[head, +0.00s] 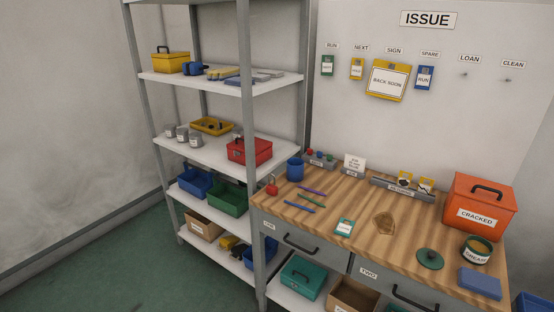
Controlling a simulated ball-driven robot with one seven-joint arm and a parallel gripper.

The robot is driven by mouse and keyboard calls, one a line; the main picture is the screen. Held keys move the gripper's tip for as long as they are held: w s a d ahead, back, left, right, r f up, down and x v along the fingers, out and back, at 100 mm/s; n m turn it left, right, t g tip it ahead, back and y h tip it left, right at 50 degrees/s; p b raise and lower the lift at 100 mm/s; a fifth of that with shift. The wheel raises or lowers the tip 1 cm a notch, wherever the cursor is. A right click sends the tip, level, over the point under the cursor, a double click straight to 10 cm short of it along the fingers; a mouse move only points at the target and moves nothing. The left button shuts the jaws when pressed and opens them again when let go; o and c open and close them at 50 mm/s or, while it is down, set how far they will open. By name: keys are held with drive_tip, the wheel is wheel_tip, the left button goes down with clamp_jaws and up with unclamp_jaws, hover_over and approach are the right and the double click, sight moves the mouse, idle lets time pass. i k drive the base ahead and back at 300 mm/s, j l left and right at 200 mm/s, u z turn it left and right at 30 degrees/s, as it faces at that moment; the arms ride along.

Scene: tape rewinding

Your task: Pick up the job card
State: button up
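A small white card with a teal edge (344,227) lies flat on the wooden bench top (372,262), near its front edge. Its print is too small to read, so I cannot tell for sure that it is the job card. A white lettered card (355,161) stands upright at the back of the bench. More tags hang on the wall: a green one (327,66), a yellow one (357,69) and a blue one (424,78). My gripper is not in view.
A green lid (430,259), an open tin (476,249) and an orange CRACKED box (478,217) stand farther right. A loaded shelf rack (270,98) stands left.

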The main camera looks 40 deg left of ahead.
sight(354, 163)
drive_tip(key=u, duration=0.8)
drive_tip(key=i+l+u, duration=0.15)
drive_tip(key=i, duration=0.35)
drive_tip(key=i+l+u, duration=0.15)
drive_tip(key=i, duration=0.3)
drive_tip(key=i+l+u, duration=0.15)
drive_tip(key=i, duration=0.3)
drive_tip(key=i+l+u, duration=0.15)
drive_tip(key=i+l, duration=0.25)
drive_tip(key=i, duration=0.05)
